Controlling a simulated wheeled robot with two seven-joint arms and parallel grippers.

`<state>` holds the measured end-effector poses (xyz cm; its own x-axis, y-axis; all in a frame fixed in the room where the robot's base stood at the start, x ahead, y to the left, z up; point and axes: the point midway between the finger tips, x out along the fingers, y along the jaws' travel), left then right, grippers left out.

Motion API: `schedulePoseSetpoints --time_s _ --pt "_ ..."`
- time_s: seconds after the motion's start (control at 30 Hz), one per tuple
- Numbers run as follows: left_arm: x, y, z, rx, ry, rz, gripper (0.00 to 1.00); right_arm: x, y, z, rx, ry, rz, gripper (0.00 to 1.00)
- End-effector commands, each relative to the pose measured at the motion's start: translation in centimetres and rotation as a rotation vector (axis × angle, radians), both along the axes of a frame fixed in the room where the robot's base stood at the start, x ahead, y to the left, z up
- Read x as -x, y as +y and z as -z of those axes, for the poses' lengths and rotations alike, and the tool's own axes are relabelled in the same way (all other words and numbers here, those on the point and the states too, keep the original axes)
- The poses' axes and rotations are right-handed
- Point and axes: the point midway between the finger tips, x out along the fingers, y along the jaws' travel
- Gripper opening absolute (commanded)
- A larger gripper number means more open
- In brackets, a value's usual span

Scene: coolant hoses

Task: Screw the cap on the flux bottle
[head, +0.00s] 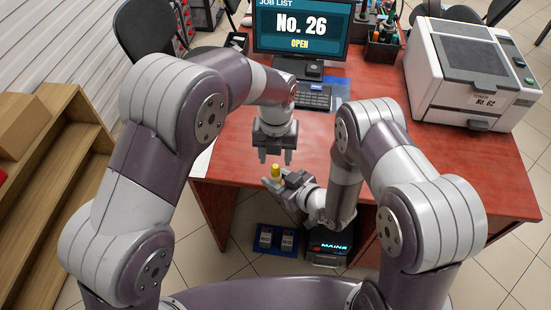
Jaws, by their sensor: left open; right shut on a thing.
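A small yellow piece (275,170) stands upright at the jaws of my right gripper (280,182), near the desk's front edge. I take it for the flux bottle or its cap; it is too small to tell which, or whether the two are joined. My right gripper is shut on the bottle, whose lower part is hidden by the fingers. My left gripper (275,157) points straight down just above the yellow piece. Its two fingers are apart with nothing between them.
The red-brown desk (385,75) holds a monitor (300,27), a keyboard (313,97), a pen holder (382,45) and a white machine (472,75). Below the front edge are a blue pedal mat (278,240) and a black MAINS box (328,247). Wooden shelves (50,190) stand left.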

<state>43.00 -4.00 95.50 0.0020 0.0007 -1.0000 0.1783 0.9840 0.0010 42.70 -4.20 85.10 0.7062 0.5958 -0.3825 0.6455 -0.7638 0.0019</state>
Motion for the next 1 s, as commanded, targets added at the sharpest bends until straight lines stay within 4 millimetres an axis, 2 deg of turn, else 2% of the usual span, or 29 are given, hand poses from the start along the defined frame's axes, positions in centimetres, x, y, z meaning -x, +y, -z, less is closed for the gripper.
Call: schedulePoseSetpoints --time_s 0.17,0.2,0.3,0.37,0.47,0.57,1.0 --pt "0.0 0.0 0.0 0.000 0.000 0.000 0.50 0.0 0.0 0.0 0.000 0.000 0.000 0.00" --pt "0.0 0.0 0.0 0.000 0.000 0.000 0.46 0.0 0.0 0.0 0.000 0.000 0.000 0.00" --pt "-0.3 -0.2 -0.5 0.007 -0.011 0.000 0.46 0.0 0.0 0.0 0.000 0.000 0.000 0.00" --pt "-0.3 -0.2 -0.9 0.010 -0.015 -0.076 0.46 0.0 0.0 0.0 0.000 0.000 0.000 0.00" --pt "-0.4 -0.3 -1.4 0.015 -0.017 -0.352 0.46 0.0 0.0 0.0 0.000 0.000 0.000 0.00" --pt "-0.4 -0.3 -1.8 0.020 -0.015 -0.745 0.46 0.0 0.0 0.0 0.000 0.000 0.000 0.00" --pt "-0.2 -0.2 -3.0 0.028 0.004 -2.577 0.46 0.0 0.0 0.0 0.000 0.000 0.000 0.00"
